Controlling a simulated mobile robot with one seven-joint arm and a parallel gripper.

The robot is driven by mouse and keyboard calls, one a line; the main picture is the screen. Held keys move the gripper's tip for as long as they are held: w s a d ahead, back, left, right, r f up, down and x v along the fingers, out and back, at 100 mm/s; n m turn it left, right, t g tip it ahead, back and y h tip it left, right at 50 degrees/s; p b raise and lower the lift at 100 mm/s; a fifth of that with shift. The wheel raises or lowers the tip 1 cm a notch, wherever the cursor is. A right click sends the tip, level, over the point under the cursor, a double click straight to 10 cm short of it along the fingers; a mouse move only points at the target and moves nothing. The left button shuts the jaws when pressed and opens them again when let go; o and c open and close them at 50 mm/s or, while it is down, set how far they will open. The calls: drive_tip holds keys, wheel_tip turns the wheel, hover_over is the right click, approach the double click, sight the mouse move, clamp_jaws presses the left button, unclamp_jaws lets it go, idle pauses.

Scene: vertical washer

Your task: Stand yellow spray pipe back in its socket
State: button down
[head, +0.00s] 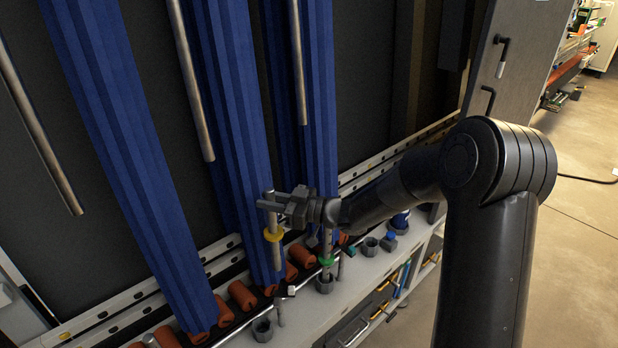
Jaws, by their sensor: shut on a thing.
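My gripper (272,203) is shut on the upper part of the yellow spray pipe, a thin metal pipe with a yellow collar (273,235). The pipe is nearly upright, in front of a blue brush column. Its lower end appears above the ledge, apart from any socket. A dark, open socket (262,330) stands on the ledge below and slightly left of the pipe, and it looks empty. The picture does not label which socket belongs to the yellow pipe.
A green-collared pipe (327,261) stands in another socket (324,285) to the right. A further socket (371,247) and a blue-topped piece (391,238) sit farther right. Orange rollers (242,296) and a small upright fitting (281,311) line the ledge. Blue brush columns (137,170) rise behind.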

drive_tip(key=s+a+f+n+g, duration=0.1)
drive_tip(key=s+a+n+g, duration=0.1)
drive_tip(key=s+g, duration=0.3)
drive_tip(key=s+a+f+n+g, duration=0.1)
drive_tip(key=s+a+n+g, duration=0.15)
drive_tip(key=s, duration=0.35)
wheel_tip(320, 180, down, 9)
drive_tip(key=shift+s+d+r, duration=0.15)
drive_tip(key=shift+s+d, duration=0.2)
drive_tip(key=shift+s, duration=0.05)
wheel_tip(320, 180, down, 6)
idle(3.1)
drive_tip(key=c, duration=1.2)
unclamp_jaws()
drive_tip(key=shift+f+n+g, duration=0.2)
drive_tip(key=shift+n+g, duration=0.05)
drive_tip(key=shift+o, duration=0.2)
drive_tip(key=shift+d, duration=0.2)
drive_tip(key=v, duration=1)
drive_tip(key=shift+d, duration=0.25)
drive_tip(key=shift+w, duration=0.15)
